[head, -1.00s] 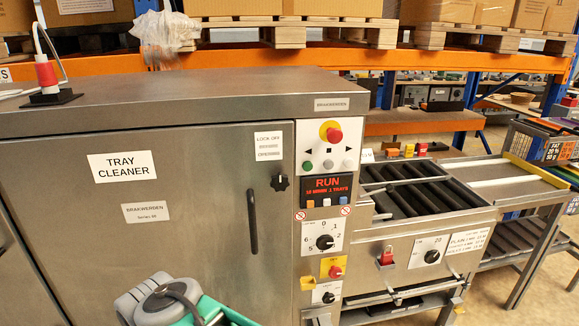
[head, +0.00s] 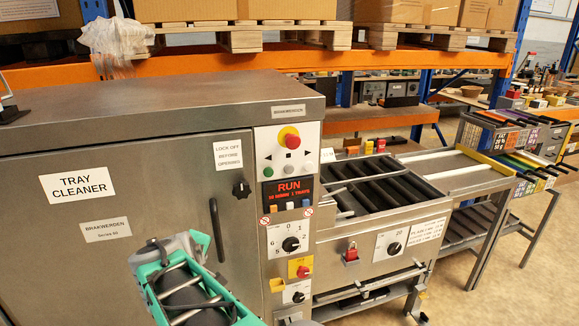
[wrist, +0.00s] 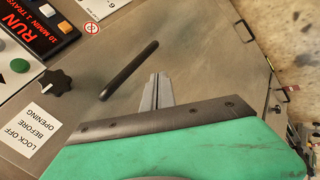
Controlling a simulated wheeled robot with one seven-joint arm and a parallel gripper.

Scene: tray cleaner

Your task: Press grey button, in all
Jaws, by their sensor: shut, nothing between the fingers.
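A pale grey round button (head: 307,168) sits at the right of the lower row on the white control panel, below the red mushroom button (head: 289,139). A green button (head: 268,170) is at the left of that row; it also shows in the wrist view (wrist: 20,65). Under the red-lettered RUN display (head: 288,190) are orange, whitish and blue buttons; the whitish one shows in the wrist view (wrist: 47,10). My gripper (wrist: 160,78) is shut and empty, in front of the steel door, apart from the panel. Its fingertips cannot be made out in the head view.
A dark bar handle (wrist: 130,70) and a black knob (wrist: 55,83) stick out from the door close to my gripper. A roller conveyor (head: 375,185) adjoins the panel's right side. Other dials and a red switch sit below the display. Open floor lies at the right.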

